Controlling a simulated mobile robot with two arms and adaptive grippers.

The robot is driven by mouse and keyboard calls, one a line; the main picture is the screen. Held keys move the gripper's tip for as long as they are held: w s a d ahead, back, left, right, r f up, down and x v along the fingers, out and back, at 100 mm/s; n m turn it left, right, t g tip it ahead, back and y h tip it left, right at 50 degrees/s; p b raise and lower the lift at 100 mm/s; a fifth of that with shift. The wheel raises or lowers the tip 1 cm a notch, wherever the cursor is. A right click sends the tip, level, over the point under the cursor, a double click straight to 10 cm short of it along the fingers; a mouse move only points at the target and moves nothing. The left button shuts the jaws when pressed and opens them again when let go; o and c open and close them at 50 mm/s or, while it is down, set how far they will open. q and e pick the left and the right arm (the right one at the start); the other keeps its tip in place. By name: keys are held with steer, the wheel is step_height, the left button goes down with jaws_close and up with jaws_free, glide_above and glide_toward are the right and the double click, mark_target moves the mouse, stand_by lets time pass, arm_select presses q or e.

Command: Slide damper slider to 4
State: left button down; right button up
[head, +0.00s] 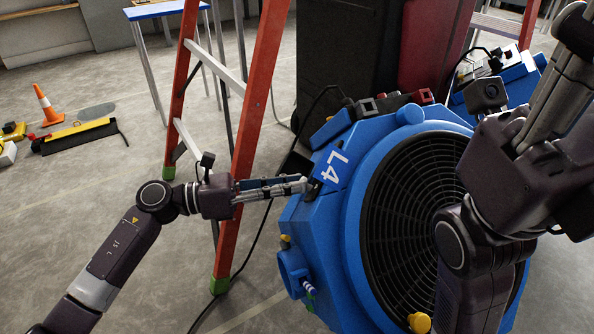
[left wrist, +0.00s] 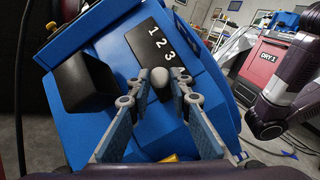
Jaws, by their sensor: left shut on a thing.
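The blue machine (head: 410,115) labelled L4 stands at the right of the head view, with a round black grille. The damper slider's grey rounded knob (left wrist: 162,86) sits below the 3, between the fingertips of my left gripper (left wrist: 161,76). The left gripper (head: 304,185) also shows in the head view, shut on the knob at the machine's left side. My right gripper (head: 560,85) is raised in front of the machine at upper right; its jaw state is unclear.
An orange ladder (head: 258,110) stands just behind my left gripper, close to the machine. A black cable (head: 262,222) runs down to the floor. The floor at left is mostly clear.

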arm_select(q)
steer(key=shift+s+f, duration=0.1)
steer(key=shift+f, duration=0.1)
steer(key=c, duration=1.7)
jaws_free()
steer(key=shift+a+r, duration=0.1)
steer(key=shift+a, duration=0.05)
steer(key=shift+c, duration=0.2)
steer(key=v, duration=1.2)
